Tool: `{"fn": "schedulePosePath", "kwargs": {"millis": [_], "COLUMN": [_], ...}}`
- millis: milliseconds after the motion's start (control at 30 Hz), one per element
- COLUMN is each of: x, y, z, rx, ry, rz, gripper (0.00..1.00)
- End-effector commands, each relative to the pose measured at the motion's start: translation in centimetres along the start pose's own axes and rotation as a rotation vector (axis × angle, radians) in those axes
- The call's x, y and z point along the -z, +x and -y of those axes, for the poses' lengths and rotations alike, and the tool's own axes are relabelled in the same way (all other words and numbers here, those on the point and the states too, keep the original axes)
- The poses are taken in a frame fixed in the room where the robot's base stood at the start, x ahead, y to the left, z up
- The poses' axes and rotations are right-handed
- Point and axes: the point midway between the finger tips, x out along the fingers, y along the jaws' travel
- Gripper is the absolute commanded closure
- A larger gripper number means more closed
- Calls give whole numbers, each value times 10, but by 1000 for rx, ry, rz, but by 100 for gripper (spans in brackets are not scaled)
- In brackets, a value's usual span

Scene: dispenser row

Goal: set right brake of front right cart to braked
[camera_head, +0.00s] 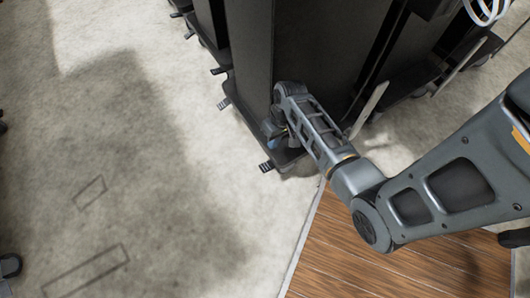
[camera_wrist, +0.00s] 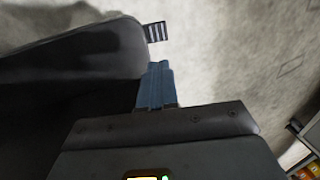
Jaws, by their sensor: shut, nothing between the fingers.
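The nearest dark cart (camera_head: 250,60) stands beside my arm, its low base running along the floor. A small ribbed brake pedal (camera_head: 266,166) sticks out from its near corner; in the wrist view the pedal (camera_wrist: 155,32) shows pale stripes beyond the base's rounded edge (camera_wrist: 85,50). Another pedal (camera_head: 223,104) sticks out at the base's farther corner. My gripper (camera_head: 270,128) is low beside the cart, a little above the near pedal in the picture. Its blue fingers (camera_wrist: 155,85) are together and empty, pointing toward the pedal with a gap visible. I cannot tell whether the pedal is up or down.
More dark carts with pedals (camera_head: 189,34) stand in a row behind. Another cart base (camera_head: 410,80) lies to the right of my arm. The concrete floor (camera_head: 150,130) on the left is open. A wooden floor area (camera_head: 350,250) lies below my arm.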

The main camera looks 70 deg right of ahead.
Motion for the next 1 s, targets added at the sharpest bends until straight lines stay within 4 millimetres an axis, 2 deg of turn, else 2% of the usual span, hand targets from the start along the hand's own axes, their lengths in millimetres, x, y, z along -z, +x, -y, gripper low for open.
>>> {"fn": "schedulePosePath", "kwargs": {"millis": [167,700,833,1000], "x": [0,0,0,0], "y": [13,114,130,139], "z": [0,-1,-1,0], "rx": [0,0,0,0], "ry": [0,0,0,0], "rz": [0,1,0,-1], "gripper": [100,100,100,100]}}
